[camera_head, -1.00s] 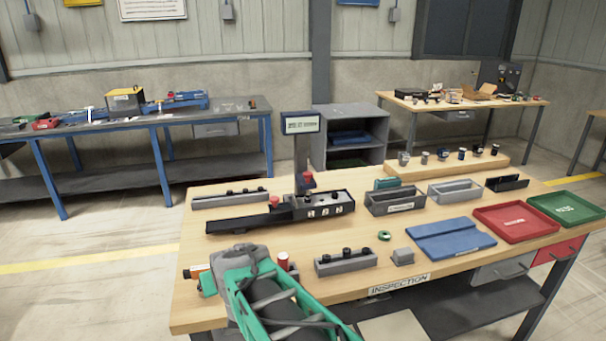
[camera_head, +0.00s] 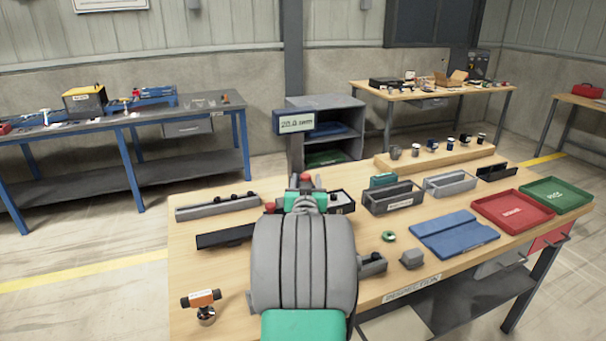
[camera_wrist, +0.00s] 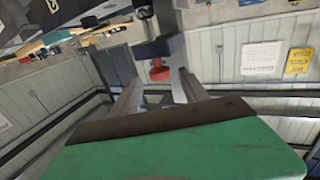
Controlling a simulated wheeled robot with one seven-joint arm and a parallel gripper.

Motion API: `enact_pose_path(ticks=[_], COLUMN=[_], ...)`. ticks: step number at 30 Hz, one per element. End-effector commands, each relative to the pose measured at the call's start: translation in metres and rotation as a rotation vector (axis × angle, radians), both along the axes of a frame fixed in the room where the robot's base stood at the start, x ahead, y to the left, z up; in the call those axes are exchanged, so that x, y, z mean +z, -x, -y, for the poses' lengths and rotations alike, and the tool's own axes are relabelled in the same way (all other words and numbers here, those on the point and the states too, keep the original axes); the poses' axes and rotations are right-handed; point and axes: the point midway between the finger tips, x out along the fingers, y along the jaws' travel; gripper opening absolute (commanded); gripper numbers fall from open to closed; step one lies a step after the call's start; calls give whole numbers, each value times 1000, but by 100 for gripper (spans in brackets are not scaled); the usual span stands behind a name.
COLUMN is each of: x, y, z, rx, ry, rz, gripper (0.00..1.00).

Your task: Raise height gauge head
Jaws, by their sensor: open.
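The height gauge stands on the wooden bench, with its dark base (camera_head: 225,237) partly hidden behind my arm. Its display (camera_head: 295,122) is lit, but the reading is too small to be sure of. A red knob (camera_head: 305,178) shows by the gauge column, just beyond my gripper. In the wrist view a red knob (camera_wrist: 160,72) on a dark part lies between or just beyond my two fingers. My gripper (camera_wrist: 158,82) is open, and no contact with the knob is visible. A second red knob (camera_head: 269,208) sits left of my wrist.
Grey bins (camera_head: 392,198), a blue mat (camera_head: 454,235), a red tray (camera_head: 514,216) and a green tray (camera_head: 556,195) fill the right side. An orange-topped tool (camera_head: 203,300) stands at the front left.

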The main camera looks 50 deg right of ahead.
Motion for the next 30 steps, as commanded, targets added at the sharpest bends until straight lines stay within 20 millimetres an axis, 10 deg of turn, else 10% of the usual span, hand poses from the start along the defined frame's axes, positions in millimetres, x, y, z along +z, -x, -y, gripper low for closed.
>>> enact_pose_path(ticks=[14,30], x=[0,0], y=[-22,-21], z=[24,24], rx=[4,4], ry=[-2,-2], rz=[-1,-1], gripper=[52,9])
